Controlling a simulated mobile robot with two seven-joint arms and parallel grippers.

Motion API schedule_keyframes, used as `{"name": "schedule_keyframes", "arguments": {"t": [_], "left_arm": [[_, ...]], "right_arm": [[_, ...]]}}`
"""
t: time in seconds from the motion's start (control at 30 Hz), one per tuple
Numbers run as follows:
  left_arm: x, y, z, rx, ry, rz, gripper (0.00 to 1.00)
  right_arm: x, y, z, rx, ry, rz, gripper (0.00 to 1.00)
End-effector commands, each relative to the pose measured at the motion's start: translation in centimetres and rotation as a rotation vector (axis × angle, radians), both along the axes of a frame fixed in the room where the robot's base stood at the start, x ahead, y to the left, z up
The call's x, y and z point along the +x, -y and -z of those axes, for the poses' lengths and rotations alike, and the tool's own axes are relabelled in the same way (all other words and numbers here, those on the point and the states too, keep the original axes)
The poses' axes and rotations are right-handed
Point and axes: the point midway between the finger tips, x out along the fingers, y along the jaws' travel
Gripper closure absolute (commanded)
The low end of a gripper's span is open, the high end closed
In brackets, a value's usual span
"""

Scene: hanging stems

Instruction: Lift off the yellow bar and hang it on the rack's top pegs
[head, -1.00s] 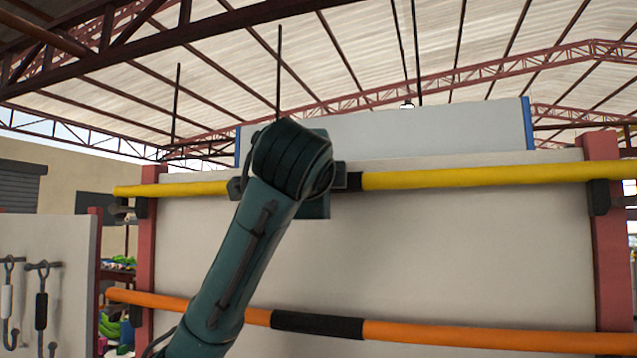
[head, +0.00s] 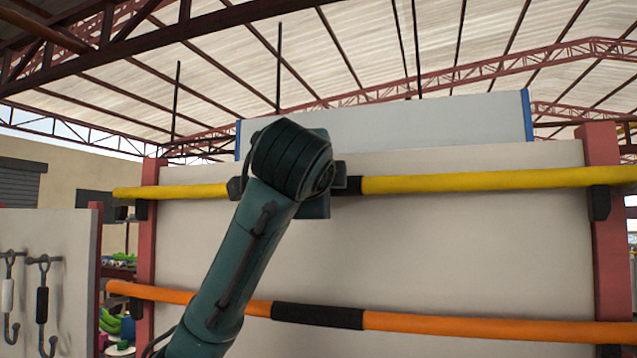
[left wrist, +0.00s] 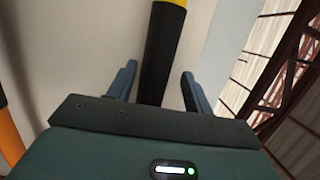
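The yellow bar (head: 480,181) runs almost level across the upper part of the rack (head: 604,262). Its ends lie over the dark pegs at the posts, the left peg (head: 141,210) and the right peg (head: 600,205); I cannot tell for sure that it touches both. My left gripper (left wrist: 158,70) is open around the bar's black middle sleeve (left wrist: 161,50), a finger on each side with gaps showing. In the head view my wrist hides the fingers and most of the sleeve. My right gripper is not in view.
An orange bar (head: 440,323) with a black middle hangs lower on the rack. A pale panel (head: 450,245) stands behind the bars. At the left, a white board (head: 70,285) carries hooks with handles. The space above the yellow bar looks clear.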

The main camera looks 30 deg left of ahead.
Motion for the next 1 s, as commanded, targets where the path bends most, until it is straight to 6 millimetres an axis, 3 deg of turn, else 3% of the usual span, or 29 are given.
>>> {"name": "schedule_keyframes", "arguments": {"t": [0.37, 0.63, 0.8, 1.0], "left_arm": [[0.1, 0.0, 0.1, 0.000, -0.004, 0.000, 0.48], [-5.2, 2.6, 0.3, 0.003, 0.004, 0.004, 0.48], [-5.6, 3.3, 0.2, 0.024, 0.008, 0.010, 0.48], [-6.5, 3.7, 0.3, 0.021, 0.007, 0.007, 0.48]], "right_arm": [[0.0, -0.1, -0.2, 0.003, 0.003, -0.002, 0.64], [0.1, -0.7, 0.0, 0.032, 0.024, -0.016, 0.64], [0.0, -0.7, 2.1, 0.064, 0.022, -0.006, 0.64], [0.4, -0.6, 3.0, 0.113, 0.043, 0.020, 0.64]]}}
